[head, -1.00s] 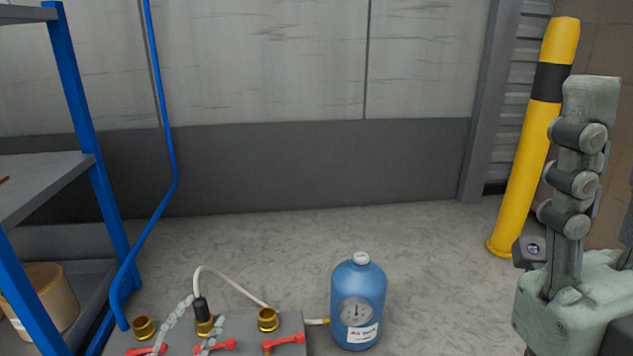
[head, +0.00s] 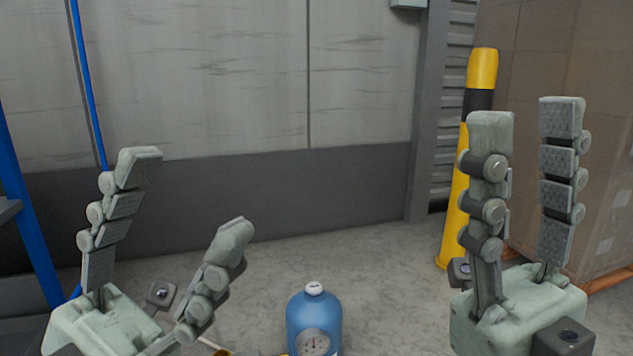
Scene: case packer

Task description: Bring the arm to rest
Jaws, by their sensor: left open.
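My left gripper (head: 188,193) is raised at the left of the head view, its two fingers spread wide with nothing between them. My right gripper (head: 526,116) is upright at the right, its fingers apart and the gap between them empty. A blue air tank (head: 314,318) with a round gauge stands on the floor between the two grippers, apart from both. Brass fittings beside the tank barely show at the bottom edge. The rest of the panel with the valves and hose is hidden or out of frame.
A yellow and black post (head: 482,68) and stacked brown boxes (head: 605,150) stand behind my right gripper. A blue shelf frame (head: 28,215) is at the far left. Concrete floor (head: 385,255) is clear between the grippers and the grey wall.

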